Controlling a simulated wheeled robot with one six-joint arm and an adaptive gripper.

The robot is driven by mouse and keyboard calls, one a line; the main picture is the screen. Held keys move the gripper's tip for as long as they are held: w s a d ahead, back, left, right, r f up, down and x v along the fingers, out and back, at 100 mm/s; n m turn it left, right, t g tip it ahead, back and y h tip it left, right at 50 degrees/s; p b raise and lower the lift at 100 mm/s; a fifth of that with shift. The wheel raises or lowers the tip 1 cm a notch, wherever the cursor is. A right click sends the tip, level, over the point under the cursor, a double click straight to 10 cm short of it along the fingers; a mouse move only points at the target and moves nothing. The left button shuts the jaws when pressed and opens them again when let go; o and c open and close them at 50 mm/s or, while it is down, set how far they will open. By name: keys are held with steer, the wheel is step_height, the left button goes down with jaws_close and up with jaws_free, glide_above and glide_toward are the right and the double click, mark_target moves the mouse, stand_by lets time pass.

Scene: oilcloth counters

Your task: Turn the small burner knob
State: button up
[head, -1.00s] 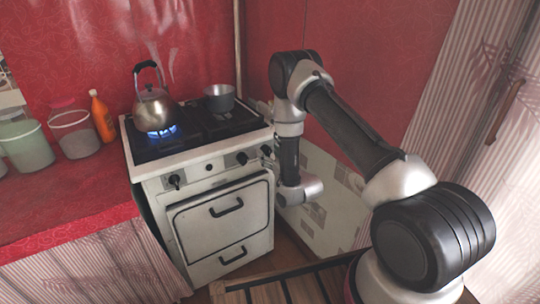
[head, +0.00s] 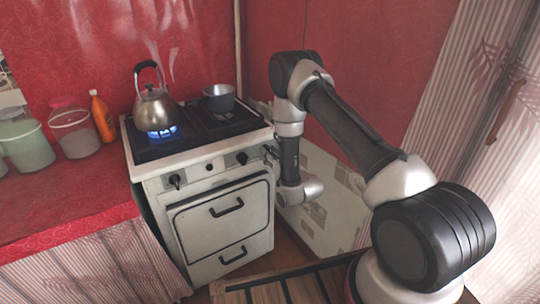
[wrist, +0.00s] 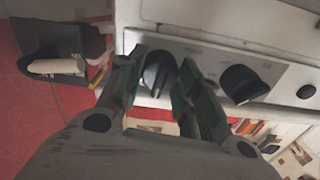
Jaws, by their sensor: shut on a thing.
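The white stove (head: 222,212) has a row of black knobs on its front panel. My gripper (head: 270,152) is at the right end of this panel in the head view, and it covers the rightmost knob there. In the wrist view my gripper (wrist: 161,68) has its fingers on either side of a black burner knob (wrist: 158,74), shut on it. The knob's ridge stands close to upright in that picture. A second black knob (wrist: 243,84) sits free to the right of the fingers. The panel markings are too blurred to tell which burner each knob serves.
A kettle (head: 156,110) stands over a blue flame at the left of the hob. A grey pot (head: 218,98) stands at the back right. Canisters and an orange bottle (head: 102,116) stand on the left counter.

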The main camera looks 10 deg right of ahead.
steer(key=m, duration=2.5)
steer(key=shift+f+m, duration=0.1)
steer(key=shift+m, duration=0.3)
steer(key=o, duration=1.1)
steer(key=shift+c, duration=0.2)
steer(key=v, duration=0.7)
steer(key=shift+s, duration=0.25)
steer(key=shift+d, duration=0.1)
